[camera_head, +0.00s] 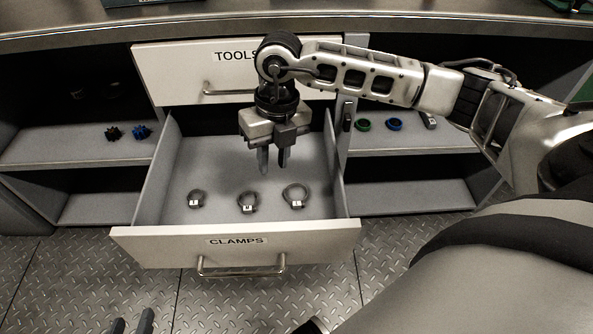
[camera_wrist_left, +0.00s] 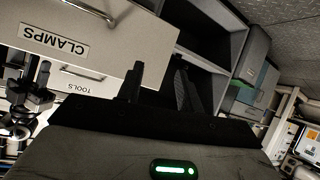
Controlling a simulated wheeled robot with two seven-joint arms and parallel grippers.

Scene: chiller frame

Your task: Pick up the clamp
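Three ring-shaped metal clamps lie apart on the floor of the open CLAMPS drawer (camera_head: 235,246): a left clamp (camera_head: 196,199), a middle clamp (camera_head: 247,202) and a right clamp (camera_head: 294,195). Each has a small white tag. My right gripper (camera_head: 274,163) points down over the back of the drawer, behind the middle and right clamps. Its fingers are apart with nothing between them. My left gripper (camera_head: 132,323) shows only its fingertips at the bottom edge, in front of the drawer. In the left wrist view its fingers (camera_wrist_left: 160,88) are apart and empty; the drawer front (camera_wrist_left: 95,45) is beyond them.
The TOOLS drawer (camera_head: 225,75) above is closed, close behind my right gripper. Side shelves hold black and blue gears (camera_head: 141,131) at left, and green and blue rings (camera_head: 394,124) at right. The drawer's side walls (camera_head: 338,175) stand up around the clamps.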

